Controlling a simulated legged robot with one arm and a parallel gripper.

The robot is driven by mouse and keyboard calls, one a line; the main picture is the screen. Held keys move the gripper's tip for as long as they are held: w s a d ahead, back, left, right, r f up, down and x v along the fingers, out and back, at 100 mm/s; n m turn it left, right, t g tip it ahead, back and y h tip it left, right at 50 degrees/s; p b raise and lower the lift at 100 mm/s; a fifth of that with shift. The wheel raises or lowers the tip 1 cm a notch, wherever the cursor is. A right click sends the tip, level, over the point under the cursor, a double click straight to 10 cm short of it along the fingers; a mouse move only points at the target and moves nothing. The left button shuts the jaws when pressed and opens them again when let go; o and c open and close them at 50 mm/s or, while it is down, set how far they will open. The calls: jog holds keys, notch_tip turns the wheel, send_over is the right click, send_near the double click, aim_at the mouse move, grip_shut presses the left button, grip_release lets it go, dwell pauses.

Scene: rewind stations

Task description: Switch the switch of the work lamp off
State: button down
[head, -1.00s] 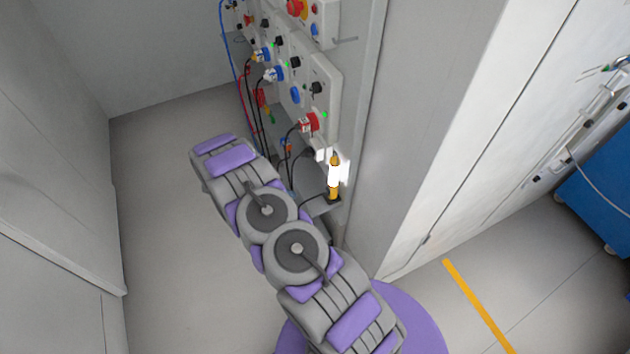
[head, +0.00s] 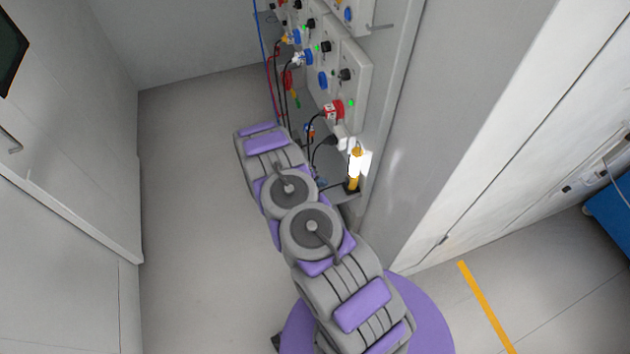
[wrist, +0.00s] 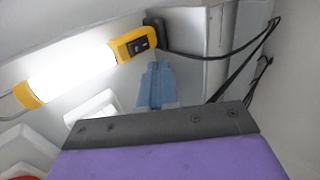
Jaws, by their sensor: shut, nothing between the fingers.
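The work lamp (head: 353,183) stands upright at the near lower end of the panel row in the head view, its tube glowing white. In the wrist view the lit lamp (wrist: 72,72) lies slanted across the upper left, with yellow ends. Its black switch (wrist: 139,45) sits on the yellow handle. My gripper (wrist: 157,68) shows as blue-grey fingers, shut and empty, just below the handle in the picture and seemingly apart from it. In the head view only a small bit of my gripper (head: 321,182) shows left of the lamp base; my arm hides the rest.
Panels with knobs and plugs, among them a red plug (head: 333,110), run along the wall above the lamp. Black cables (wrist: 238,50) hang right of the handle in the wrist view. A grey cabinet side (head: 415,130) stands right of the lamp. The floor left of my arm is clear.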

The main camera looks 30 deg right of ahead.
jog(key=x, duration=0.4)
jog(key=shift+s+d+f+b, duration=0.1)
jog(key=shift+d+f+b, duration=0.05)
jog(key=shift+f+b, duration=0.2)
jog(key=shift+s+d+r, duration=0.1)
jog(key=shift+d+r, duration=0.05)
jog(key=shift+d, duration=0.3)
jog(key=shift+s+d+r, duration=0.15)
jog(key=shift+d+r, duration=0.05)
jog(key=shift+d, duration=0.3)
jog(key=shift+s+d+b, duration=0.15)
jog(key=shift+d+b, duration=0.2)
jog(key=shift+d, duration=0.6)
jog(key=shift+a+r, duration=0.1)
jog(key=shift+r+p, duration=0.15)
jog(key=shift+p, duration=0.2)
jog(key=shift+s+d+r+y+p, duration=0.15)
jog(key=shift+d+r+y+p, duration=0.3)
jog(key=shift+p, duration=0.65)
jog(key=shift+f, duration=0.4)
jog(key=shift+a+r, duration=0.1)
jog(key=shift+r, duration=0.05)
